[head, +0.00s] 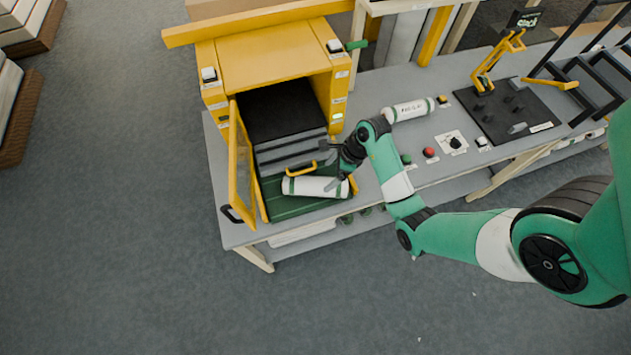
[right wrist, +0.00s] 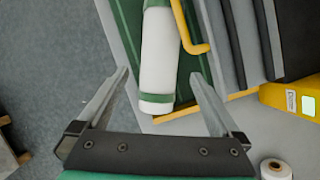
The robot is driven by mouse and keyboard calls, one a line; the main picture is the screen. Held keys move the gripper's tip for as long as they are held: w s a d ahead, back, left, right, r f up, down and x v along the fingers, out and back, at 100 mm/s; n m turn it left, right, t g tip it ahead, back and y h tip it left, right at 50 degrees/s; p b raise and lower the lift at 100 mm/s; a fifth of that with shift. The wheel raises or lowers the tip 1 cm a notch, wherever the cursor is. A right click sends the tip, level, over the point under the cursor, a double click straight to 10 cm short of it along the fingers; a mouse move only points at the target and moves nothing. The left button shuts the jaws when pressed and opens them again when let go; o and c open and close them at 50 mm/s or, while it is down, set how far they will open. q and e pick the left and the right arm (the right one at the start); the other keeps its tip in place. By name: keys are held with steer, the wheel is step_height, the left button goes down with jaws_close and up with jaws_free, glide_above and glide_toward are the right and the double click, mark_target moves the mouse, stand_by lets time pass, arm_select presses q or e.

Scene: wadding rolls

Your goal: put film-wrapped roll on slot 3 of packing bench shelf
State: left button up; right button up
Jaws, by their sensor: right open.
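A white roll with green end bands (head: 312,187) lies on the green tray (head: 290,208) at the front of the open yellow machine. My right gripper (head: 335,168) is at the roll's right end, open. In the right wrist view, the roll (right wrist: 158,55) shows between the spread fingers of the gripper (right wrist: 160,76), with gaps on both sides. I cannot tell how far above it the fingers are. A second white roll with green ends and a printed label (head: 407,110) lies on the bench farther right. The shelf slots cannot be made out. My left gripper is not in view.
The yellow machine (head: 275,62) has an open door (head: 241,165) left of the tray and a yellow handle (head: 301,169) close behind the roll. A red button (head: 429,152) and a black fixture board (head: 506,108) are on the grey bench to the right.

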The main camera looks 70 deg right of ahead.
mark_target(319, 182)
steer(key=b+x, duration=0.1)
steer(key=x, duration=0.4)
steer(key=b+x, duration=0.2)
steer(key=x, duration=0.3)
steer(key=shift+w+f+b, duration=0.15)
steer(key=shift+f+b, duration=0.1)
steer(key=shift+b, duration=0.15)
steer(key=c, duration=1.3)
steer(key=shift+r, duration=0.15)
steer(key=shift+r+p, duration=0.3)
steer(key=shift+p, duration=0.05)
steer(key=shift+s+a+p, duration=0.95)
steer(key=shift+s+a, duration=1)
steer(key=shift+a, duration=0.35)
steer(key=shift+s+a+p, duration=1)
steer(key=shift+s+a, duration=0.95)
steer(key=shift+a, duration=0.35)
steer(key=shift+s+a+p, duration=0.95)
steer(key=shift+s+a, duration=1)
steer(key=shift+a, duration=0.35)
